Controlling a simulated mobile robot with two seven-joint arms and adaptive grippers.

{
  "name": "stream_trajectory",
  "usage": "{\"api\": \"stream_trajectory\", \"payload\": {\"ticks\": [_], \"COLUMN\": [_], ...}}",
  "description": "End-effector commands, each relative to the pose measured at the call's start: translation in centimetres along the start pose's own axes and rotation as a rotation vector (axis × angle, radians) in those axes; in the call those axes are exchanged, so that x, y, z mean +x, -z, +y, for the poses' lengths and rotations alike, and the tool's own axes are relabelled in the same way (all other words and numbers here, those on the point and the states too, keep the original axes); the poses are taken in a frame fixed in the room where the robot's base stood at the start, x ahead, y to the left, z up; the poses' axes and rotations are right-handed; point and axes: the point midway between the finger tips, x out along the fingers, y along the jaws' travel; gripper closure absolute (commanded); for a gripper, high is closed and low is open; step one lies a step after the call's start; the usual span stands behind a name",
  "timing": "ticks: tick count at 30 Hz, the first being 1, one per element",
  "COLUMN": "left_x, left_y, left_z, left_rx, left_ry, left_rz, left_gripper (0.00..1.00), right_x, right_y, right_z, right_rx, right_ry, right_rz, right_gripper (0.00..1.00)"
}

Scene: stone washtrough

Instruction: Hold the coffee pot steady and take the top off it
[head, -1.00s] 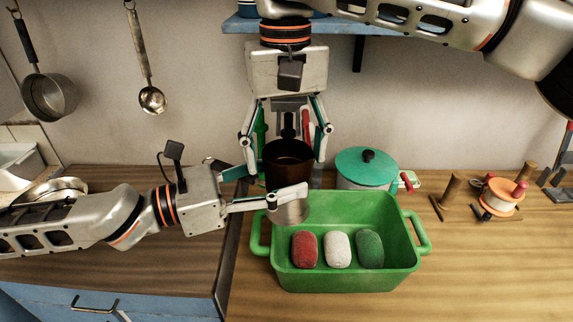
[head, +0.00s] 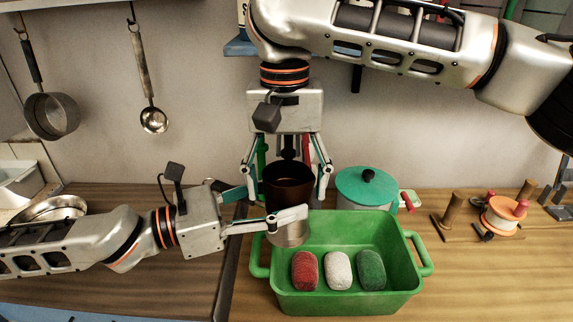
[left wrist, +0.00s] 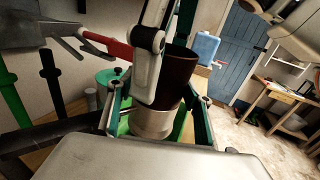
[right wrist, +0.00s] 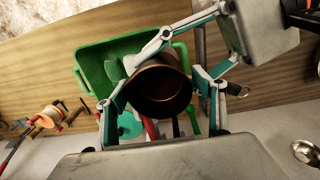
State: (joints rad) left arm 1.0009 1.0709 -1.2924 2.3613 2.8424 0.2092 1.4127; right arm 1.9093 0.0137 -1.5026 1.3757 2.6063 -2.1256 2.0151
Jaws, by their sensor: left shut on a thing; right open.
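The coffee pot has a dark brown, hollow upper part (head: 288,187) and a silver lower part (head: 290,236). It stands at the back left of the green tub. My left gripper (head: 288,218) is shut on the silver part, which also shows between its fingers in the left wrist view (left wrist: 153,122). My right gripper (head: 286,182) points down from above, open, with a finger on each side of the brown part. The right wrist view looks into the brown part's round opening (right wrist: 160,88). The left gripper's finger hides the join between the two parts.
The green tub (head: 405,262) holds red, white and green blocks. A teal-lidded pot (head: 368,185) stands close to the right of the coffee pot. Spools (head: 504,215) stand at the far right.

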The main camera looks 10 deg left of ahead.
Motion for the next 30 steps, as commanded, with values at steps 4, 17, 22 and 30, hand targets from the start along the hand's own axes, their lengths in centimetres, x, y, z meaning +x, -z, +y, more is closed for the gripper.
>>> {"api": "stream_trajectory", "payload": {"ticks": [4, 17, 22, 30], "left_x": [0.0, 0.0, 0.0, 0.0], "left_y": [-0.2, -0.2, -0.2, -0.2], "left_z": [0.0, 0.0, 0.0, -0.1], "left_rx": [0.003, 0.003, 0.003, 0.003], "left_ry": [0.001, 0.001, 0.001, 0.002], "left_rz": [-0.002, -0.002, -0.002, -0.003], "left_gripper": [1.0, 1.0, 1.0, 1.0], "right_x": [1.3, 1.7, 1.7, 1.7], "right_y": [0.0, 0.0, 0.0, 0.0], "right_z": [0.0, 0.0, 0.0, 0.1], "right_rx": [-0.001, 0.0, 0.0, -0.198], "right_ry": [0.001, 0.001, 0.001, 0.0], "right_rz": [-0.001, 0.001, 0.001, 0.001], "right_gripper": [0.31, 0.49, 0.71, 0.72]}}
